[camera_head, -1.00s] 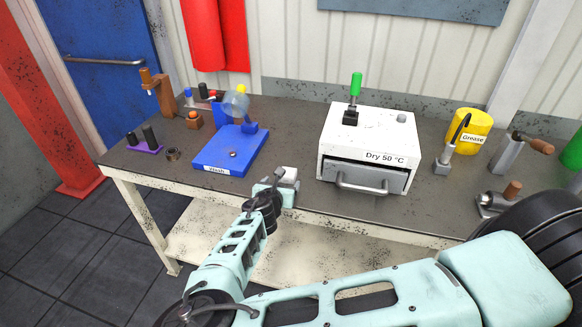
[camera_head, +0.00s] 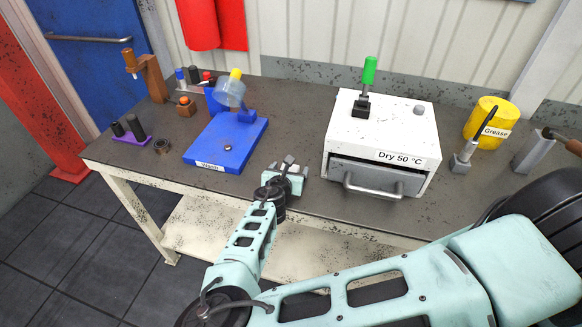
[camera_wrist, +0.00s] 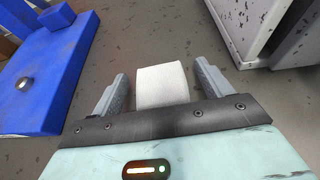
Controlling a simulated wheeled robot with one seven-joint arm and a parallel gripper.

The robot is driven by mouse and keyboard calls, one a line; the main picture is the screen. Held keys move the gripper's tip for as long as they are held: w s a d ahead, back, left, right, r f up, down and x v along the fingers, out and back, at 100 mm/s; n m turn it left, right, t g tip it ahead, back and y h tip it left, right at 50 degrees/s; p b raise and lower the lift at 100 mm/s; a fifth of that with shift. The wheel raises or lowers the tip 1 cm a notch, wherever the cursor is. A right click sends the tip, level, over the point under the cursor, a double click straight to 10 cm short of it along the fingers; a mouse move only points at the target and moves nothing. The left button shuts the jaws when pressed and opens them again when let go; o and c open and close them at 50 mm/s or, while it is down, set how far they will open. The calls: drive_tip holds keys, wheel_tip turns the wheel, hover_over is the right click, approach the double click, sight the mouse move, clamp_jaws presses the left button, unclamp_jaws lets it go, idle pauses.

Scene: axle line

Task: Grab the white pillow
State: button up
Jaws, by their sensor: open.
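The white pillow (camera_wrist: 162,86) is a small white block-like piece on the dark bench top, seen in the wrist view. It lies between the two grey fingers of my gripper (camera_wrist: 162,76), with a gap on each side. The gripper is open, and its palm edge hides the pillow's near end. In the head view my gripper (camera_head: 289,172) is low at the bench's front, between the blue stand and the drying box, and largely hides the pillow.
A blue stand (camera_head: 228,143) is left of my gripper; it also shows in the wrist view (camera_wrist: 45,75). The white drying box (camera_head: 381,135) is close on the right, its handle (camera_head: 372,189) jutting forward. A yellow grease pot (camera_head: 487,122) stands farther right.

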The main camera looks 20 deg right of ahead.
drive_tip(key=c, duration=1)
drive_tip(key=shift+c, duration=0.2)
